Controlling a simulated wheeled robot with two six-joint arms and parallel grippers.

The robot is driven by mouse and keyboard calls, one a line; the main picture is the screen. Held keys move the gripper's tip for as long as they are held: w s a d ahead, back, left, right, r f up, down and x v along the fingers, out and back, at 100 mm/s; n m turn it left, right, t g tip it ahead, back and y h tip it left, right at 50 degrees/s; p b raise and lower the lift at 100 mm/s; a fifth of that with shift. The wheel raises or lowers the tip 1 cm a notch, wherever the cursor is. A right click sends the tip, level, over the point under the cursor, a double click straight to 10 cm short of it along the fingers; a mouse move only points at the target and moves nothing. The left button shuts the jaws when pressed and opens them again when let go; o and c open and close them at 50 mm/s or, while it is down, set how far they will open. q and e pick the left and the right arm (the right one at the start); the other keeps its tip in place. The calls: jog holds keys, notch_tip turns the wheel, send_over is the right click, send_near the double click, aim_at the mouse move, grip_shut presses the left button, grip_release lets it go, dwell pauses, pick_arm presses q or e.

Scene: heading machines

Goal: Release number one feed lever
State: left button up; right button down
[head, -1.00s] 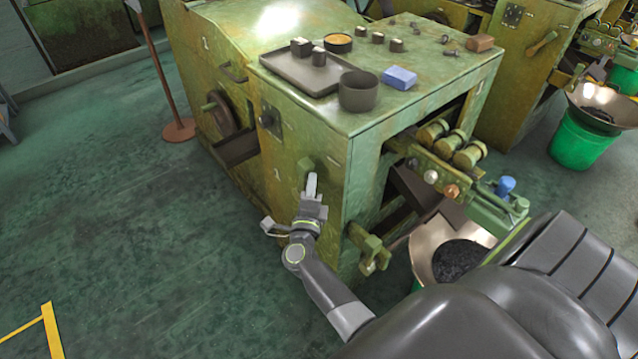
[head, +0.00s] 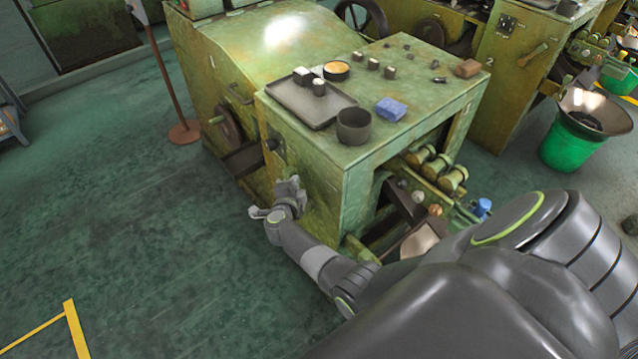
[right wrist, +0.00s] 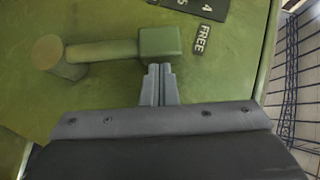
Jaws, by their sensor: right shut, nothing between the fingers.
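The number one machine (head: 310,215) is the worn green cabinet in the middle of the head view. My right gripper (head: 290,184) is at its left side face and hides part of it. In the right wrist view a green lever arm (right wrist: 100,50) runs from a round hub (right wrist: 47,50) at left to a square block (right wrist: 160,42) at its end. My right gripper (right wrist: 160,74) is shut and empty, with its tips just below the block; I cannot tell if they touch. A FREE label (right wrist: 203,39) is right of the block. My left gripper is out of view.
A green bucket (head: 567,150) stands by the number two machine (head: 505,90) at right.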

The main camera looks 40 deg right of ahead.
jog(key=shift+w+a+f, duration=0.1)
jog(key=shift+w+f, duration=0.1)
jog(key=shift+w, duration=0.9)
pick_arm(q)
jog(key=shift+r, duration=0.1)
pick_arm(e)
jog(key=shift+r, duration=0.15)
jog(key=shift+w+r, duration=0.1)
